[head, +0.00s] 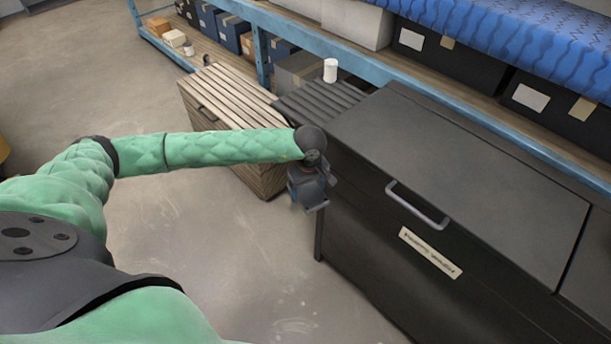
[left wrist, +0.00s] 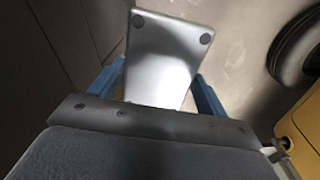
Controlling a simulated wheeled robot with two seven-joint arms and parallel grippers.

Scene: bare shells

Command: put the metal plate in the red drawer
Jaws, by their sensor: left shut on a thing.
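My left gripper (head: 309,203) hangs in front of the near left end of the dark cabinet, pointing down. In the left wrist view its blue fingers (left wrist: 158,92) are shut on the metal plate (left wrist: 160,62). The plate is flat and silver-grey, with two dark round spots near its far corners. In the head view I cannot make out the plate clearly at the gripper. No red drawer shows in either view. My right gripper is out of view.
A dark cabinet (head: 450,150) with a grey handle (head: 417,205) and a label fills the right. Behind the arm stand a slatted wooden crate (head: 235,98) and a white cup (head: 330,70). Blue-framed shelving (head: 262,55) runs behind. The floor (head: 235,255) at centre is clear.

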